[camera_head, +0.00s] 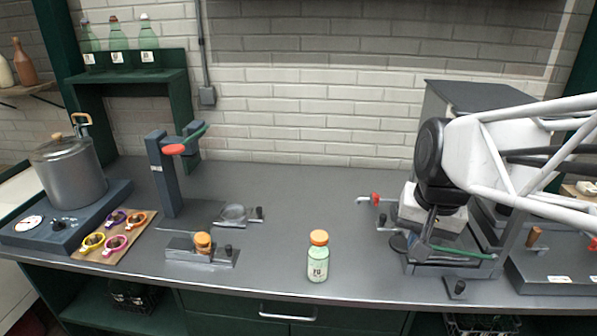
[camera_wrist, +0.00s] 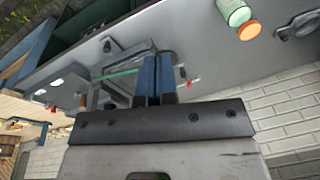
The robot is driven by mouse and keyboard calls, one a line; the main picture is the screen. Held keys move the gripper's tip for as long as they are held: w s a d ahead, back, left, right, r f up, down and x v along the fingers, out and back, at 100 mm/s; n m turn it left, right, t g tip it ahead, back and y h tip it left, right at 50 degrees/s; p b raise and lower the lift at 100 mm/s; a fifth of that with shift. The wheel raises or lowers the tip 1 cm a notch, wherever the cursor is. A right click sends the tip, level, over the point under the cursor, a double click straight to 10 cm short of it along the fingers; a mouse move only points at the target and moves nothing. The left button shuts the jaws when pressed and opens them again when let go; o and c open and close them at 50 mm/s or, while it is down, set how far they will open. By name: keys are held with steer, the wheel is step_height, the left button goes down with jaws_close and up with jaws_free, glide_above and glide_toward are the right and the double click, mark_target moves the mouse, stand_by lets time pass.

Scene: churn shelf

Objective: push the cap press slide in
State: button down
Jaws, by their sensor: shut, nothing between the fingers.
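My gripper (camera_head: 424,238) is at the right of the counter, over a grey fixture (camera_head: 450,268) with a green rod (camera_head: 462,252). Its fingers are shut and empty, seen in the wrist view (camera_wrist: 155,62) pointing at the fixture; whether they touch it is unclear. A small dark knob (camera_head: 457,287) stands at the fixture's front; it also shows in the wrist view (camera_wrist: 107,46). I cannot tell for sure which part is the cap press slide. My gripper and wrist hide much of the fixture.
An orange-capped bottle (camera_head: 318,260) stands left of my gripper. A post with a red handle (camera_head: 173,149) and a block with an orange cap (camera_head: 203,243) are farther left. A red knob (camera_head: 376,198) is behind.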

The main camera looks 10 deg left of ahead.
mark_target(263, 216)
steer(key=w+a+f+m+g+y, duration=0.1)
steer(key=w+a+f+m, duration=0.1)
steer(key=w+a, duration=0.65)
steer(key=w+a+f+m+g, duration=0.1)
steer(key=w+a+m, duration=0.25)
steer(key=w, duration=0.95)
steer(key=w+a+f+m+g+y, duration=0.1)
steer(key=w+a+f+m, duration=0.1)
steer(key=w+a, duration=0.6)
steer(key=w+a+f+m, duration=0.1)
steer(key=w+a+f, duration=0.3)
steer(key=w, duration=0.1)
steer(key=w+a+f+m+y, duration=0.1)
steer(key=w+a+f, duration=0.2)
steer(key=w, duration=0.3)
steer(key=shift+w+a+f+g, duration=0.2)
steer(key=shift+a+f+g, duration=0.15)
steer(key=shift+a+g, duration=0.05)
steer(key=shift+f+m, duration=0.15)
steer(key=shift+m, duration=0.1)
